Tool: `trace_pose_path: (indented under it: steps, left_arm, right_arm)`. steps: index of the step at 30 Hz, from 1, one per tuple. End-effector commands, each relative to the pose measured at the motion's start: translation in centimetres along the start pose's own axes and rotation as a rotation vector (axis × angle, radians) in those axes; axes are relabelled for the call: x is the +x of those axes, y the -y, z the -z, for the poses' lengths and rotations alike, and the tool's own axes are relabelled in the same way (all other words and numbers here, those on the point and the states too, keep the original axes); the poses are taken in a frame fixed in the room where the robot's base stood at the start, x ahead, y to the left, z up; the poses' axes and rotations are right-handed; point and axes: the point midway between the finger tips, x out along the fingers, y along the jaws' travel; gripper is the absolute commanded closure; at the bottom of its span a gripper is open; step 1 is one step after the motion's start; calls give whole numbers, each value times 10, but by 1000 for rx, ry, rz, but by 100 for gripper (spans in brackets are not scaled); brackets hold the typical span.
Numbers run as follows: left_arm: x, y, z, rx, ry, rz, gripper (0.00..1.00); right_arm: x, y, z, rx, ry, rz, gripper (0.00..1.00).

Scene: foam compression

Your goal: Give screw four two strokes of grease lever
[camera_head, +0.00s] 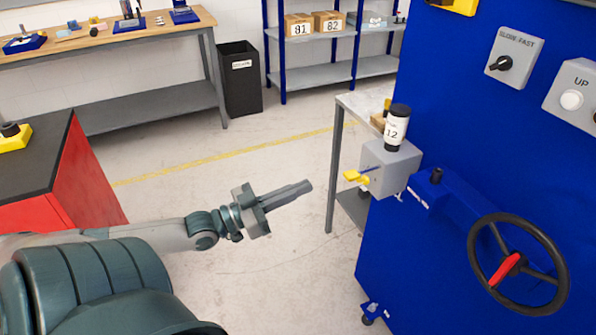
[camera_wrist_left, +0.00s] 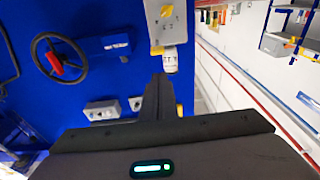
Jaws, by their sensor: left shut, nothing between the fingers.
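A grey grease box (camera_head: 389,168) is fixed to the blue machine's left side, with a white, black-capped cartridge (camera_head: 396,128) marked 12 standing on top. A yellow lever (camera_head: 356,177) sticks out to the left from the box. My left gripper (camera_head: 305,187) is shut and empty, to the left of the lever and apart from it. In the left wrist view the box (camera_wrist_left: 165,20) and cartridge (camera_wrist_left: 170,62) show beyond the shut fingers (camera_wrist_left: 160,80). I see no label for screw four. My right gripper is out of view.
The blue machine (camera_head: 400,270) fills the right side, with a black handwheel (camera_head: 518,264), a slow/fast switch (camera_head: 513,58) and an UP button (camera_head: 571,100). A narrow grey table (camera_head: 350,103) stands behind the box. A red cabinet (camera_head: 75,185) is at left. Open floor lies between.

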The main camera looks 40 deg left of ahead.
Motion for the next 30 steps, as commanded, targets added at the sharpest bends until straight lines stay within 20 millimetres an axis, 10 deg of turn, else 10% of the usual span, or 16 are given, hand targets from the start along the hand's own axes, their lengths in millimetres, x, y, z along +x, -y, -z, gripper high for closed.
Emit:
trace_pose_path:
  steps: [17, 30]
  left_arm:
    - [7, -2, 3, 8, 16, -9, 100]
    - [70, -26, 20, 123, 220, -107, 100]
  right_arm:
    - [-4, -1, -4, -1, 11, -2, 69]
    - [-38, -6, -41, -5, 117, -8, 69]
